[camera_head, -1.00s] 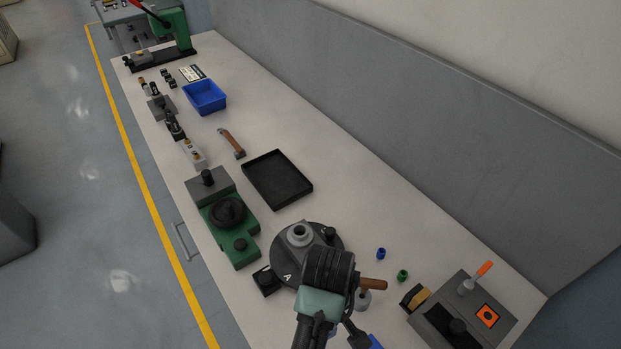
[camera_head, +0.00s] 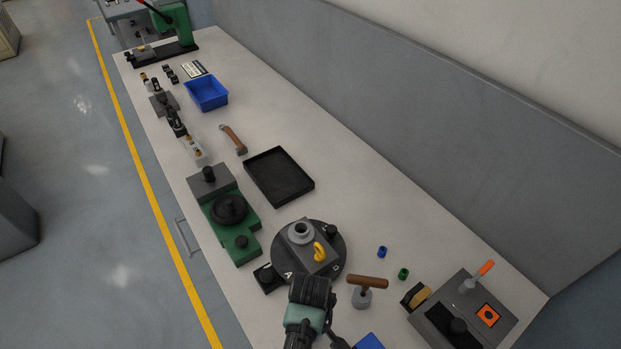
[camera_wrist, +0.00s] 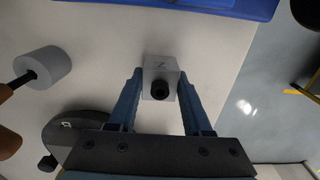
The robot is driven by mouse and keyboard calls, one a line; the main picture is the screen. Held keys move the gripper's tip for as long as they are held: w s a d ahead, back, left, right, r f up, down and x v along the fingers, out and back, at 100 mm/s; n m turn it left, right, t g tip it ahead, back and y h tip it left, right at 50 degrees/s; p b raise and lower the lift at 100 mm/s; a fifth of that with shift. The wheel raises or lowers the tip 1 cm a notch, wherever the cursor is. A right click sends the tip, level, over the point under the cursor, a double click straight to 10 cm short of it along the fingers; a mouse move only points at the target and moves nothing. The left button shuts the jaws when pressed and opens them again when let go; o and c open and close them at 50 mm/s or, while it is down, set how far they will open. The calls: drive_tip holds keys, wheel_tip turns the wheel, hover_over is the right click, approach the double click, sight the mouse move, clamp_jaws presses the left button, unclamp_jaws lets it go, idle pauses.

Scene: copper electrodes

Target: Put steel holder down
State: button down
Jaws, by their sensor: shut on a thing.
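The steel holder (camera_wrist: 162,66) is a small light-grey block with a black screw on its near face. It shows in the wrist view between the blue fingertips of my gripper (camera_wrist: 160,88), which is shut on it. Below it is the pale bench top; I cannot tell whether the block touches the bench. In the head view, the fingers and the holder are hidden behind my arm, near the bench's front edge.
A black round plate (camera_head: 337,245) carries a grey block with a yellow hook (camera_head: 319,251). A brown-handled stamp (camera_head: 367,283) stands right of my wrist, also in the wrist view (camera_wrist: 42,68). A blue item (camera_head: 370,342) is close by. A black tray (camera_head: 279,177) lies farther back.

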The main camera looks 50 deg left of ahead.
drive_tip(key=shift+f, duration=0.1)
drive_tip(key=shift+c, duration=1.6)
unclamp_jaws()
wheel_tip(320, 180, up, 12)
